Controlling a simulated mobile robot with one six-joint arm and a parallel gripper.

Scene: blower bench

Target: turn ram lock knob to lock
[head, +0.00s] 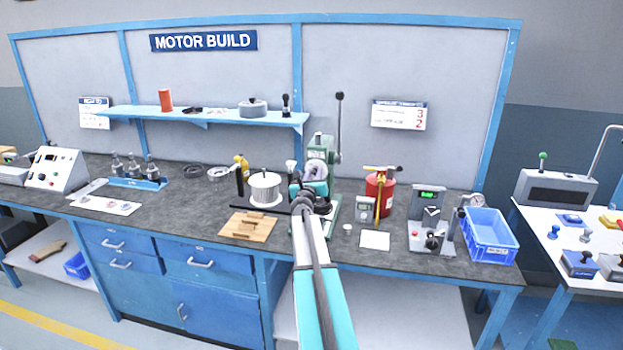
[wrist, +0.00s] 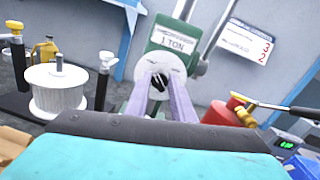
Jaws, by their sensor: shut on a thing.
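The green press (head: 318,147) stands on the bench just beyond my arm, and its "1 TON" label (wrist: 178,41) shows in the wrist view. Below the label is a pale round plate (wrist: 152,60) with a small dark ram lock knob (wrist: 157,80) at its middle. My gripper (wrist: 159,84) reaches straight to the plate, with its two fingers on either side of the knob, shut on it. The fingers hide most of the knob, so its angle and any lock marking cannot be read. In the head view my arm hides the knob.
A white spool (head: 265,188) and wooden slats (head: 248,228) lie left of the press. A red canister (head: 378,190) with a brass-coloured top stands close on the right. A blue bin (head: 488,236) is at the bench's right end. The press's long lever (head: 339,125) rises behind.

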